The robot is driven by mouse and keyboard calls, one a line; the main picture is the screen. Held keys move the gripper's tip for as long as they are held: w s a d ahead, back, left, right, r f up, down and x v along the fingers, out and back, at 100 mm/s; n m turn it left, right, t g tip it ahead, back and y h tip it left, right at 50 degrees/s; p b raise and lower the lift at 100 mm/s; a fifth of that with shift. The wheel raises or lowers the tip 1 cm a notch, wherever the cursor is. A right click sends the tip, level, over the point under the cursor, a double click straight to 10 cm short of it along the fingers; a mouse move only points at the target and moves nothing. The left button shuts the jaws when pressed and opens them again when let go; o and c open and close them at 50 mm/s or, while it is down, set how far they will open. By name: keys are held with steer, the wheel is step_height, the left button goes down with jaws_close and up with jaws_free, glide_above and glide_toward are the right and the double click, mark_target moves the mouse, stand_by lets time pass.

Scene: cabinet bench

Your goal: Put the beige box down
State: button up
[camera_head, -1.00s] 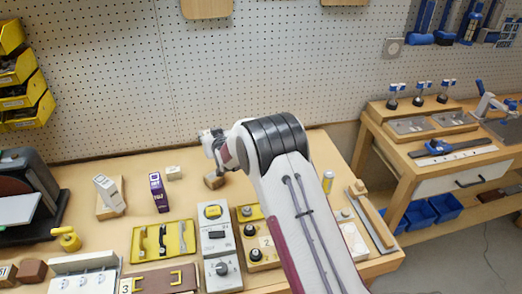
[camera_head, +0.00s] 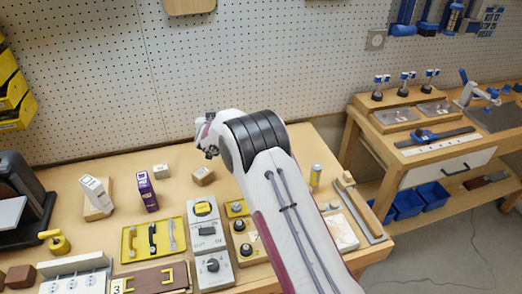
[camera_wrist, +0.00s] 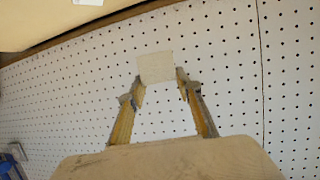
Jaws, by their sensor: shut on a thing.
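The beige box (camera_wrist: 156,67) is in the wrist view, pale and square-faced, between the tips of my gripper (camera_wrist: 158,84). The gripper is shut on it and holds it up, with the white pegboard behind it. In the head view my gripper (camera_head: 209,148) is near the back of the bench, above the tabletop and turned towards the wall. The held box is hidden there behind my gripper and arm.
A small wooden block (camera_head: 203,176) and a small cream block (camera_head: 160,171) stand on the bench below and left. A can (camera_head: 315,176) is to the right. Panels and trays fill the front.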

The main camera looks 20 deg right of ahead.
steer(key=s+d+m+g+h, duration=0.2)
steer(key=d+m+h, duration=0.1)
steer(key=d, duration=0.4)
steer(key=s+d+f+m+g+h, duration=0.1)
steer(key=s+d+m+g+h, duration=0.1)
steer(key=d, duration=0.6)
steer(key=s+m+h, duration=0.1)
steer(key=m+h, duration=0.1)
steer(key=h, duration=0.1)
steer(key=shift+d+m, duration=0.3)
steer(key=shift+f, duration=0.1)
steer(key=shift+f, duration=3.1)
steer(key=shift+f, duration=1.9)
steer(key=shift+f, duration=0.1)
